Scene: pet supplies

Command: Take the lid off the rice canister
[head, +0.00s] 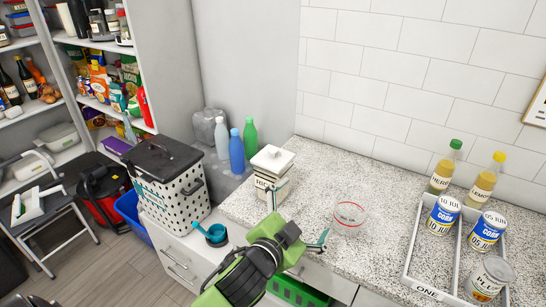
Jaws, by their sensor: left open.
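The rice canister (265,186) is a cream square jar with partly hidden dark lettering. It stands upright at the left end of the speckled counter. Its white lid (272,158) with a small knob sits on top. My left gripper (298,218) is green and open, in front of and to the right of the canister in the picture. One finger overlaps the canister's lower front, so contact is unclear. Nothing shows between the fingers. My right gripper is not in view.
A clear bowl with a red rim (349,215) stands right of the canister. A white divided tray (430,290) with cans and bottles is farther right. Bottles (237,152) and a dotted hamper (170,190) are left. Counter (385,200) between bowl and tray is clear.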

